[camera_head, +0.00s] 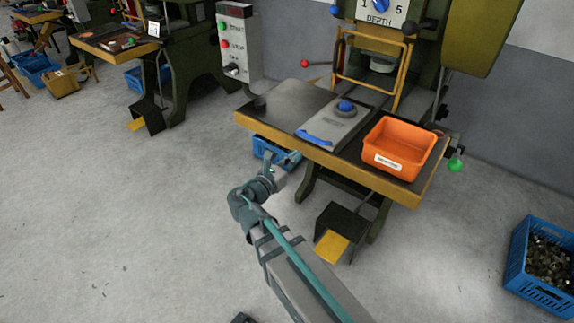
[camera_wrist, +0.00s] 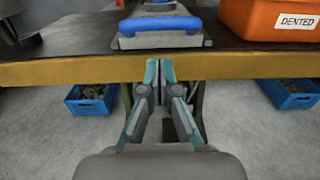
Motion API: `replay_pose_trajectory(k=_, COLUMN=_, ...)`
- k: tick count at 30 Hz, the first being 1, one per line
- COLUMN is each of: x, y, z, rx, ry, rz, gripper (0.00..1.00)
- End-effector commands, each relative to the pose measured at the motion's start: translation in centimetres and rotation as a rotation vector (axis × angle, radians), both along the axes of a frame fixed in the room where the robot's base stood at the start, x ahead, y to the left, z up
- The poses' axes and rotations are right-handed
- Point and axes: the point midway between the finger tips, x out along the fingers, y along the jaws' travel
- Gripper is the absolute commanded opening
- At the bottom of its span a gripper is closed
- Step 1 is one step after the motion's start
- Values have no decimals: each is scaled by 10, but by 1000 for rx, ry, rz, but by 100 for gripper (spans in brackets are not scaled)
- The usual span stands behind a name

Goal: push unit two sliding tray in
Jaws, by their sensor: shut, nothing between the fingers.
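The sliding tray (camera_head: 334,122) is a flat grey plate with a blue front handle (camera_head: 316,138) and a blue knob on top. It lies on the dark table of the green press, with its handle near the yellow front edge. In the wrist view the blue handle (camera_wrist: 160,25) is straight ahead, beyond the table edge. My gripper (camera_wrist: 159,62) is shut and empty, with its fingertips at the yellow table edge in that view, apart from the handle. In the head view my gripper (camera_head: 287,160) is in front of the table, small and partly unclear.
An orange bin (camera_head: 404,140) labelled "DENTED" stands right of the tray. The yellow table edge (camera_wrist: 255,66) crosses ahead of my fingers. A control box (camera_head: 238,45) stands at the left. A blue crate (camera_head: 545,262) is on the floor at right. Open floor lies left.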

Motion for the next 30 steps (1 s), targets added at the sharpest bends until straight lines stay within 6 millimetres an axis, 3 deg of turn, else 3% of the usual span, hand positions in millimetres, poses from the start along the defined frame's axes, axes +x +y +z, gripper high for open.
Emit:
replay_pose_trajectory(k=6, x=35, y=-28, z=-1, rx=2, ry=-1, rz=-2, gripper=0)
replay_pose_trajectory(k=12, x=55, y=-46, z=-1, rx=2, ry=-1, rz=-2, gripper=0)
replay_pose_trajectory(k=30, x=65, y=-53, z=0, rx=2, ry=-1, rz=2, gripper=0)
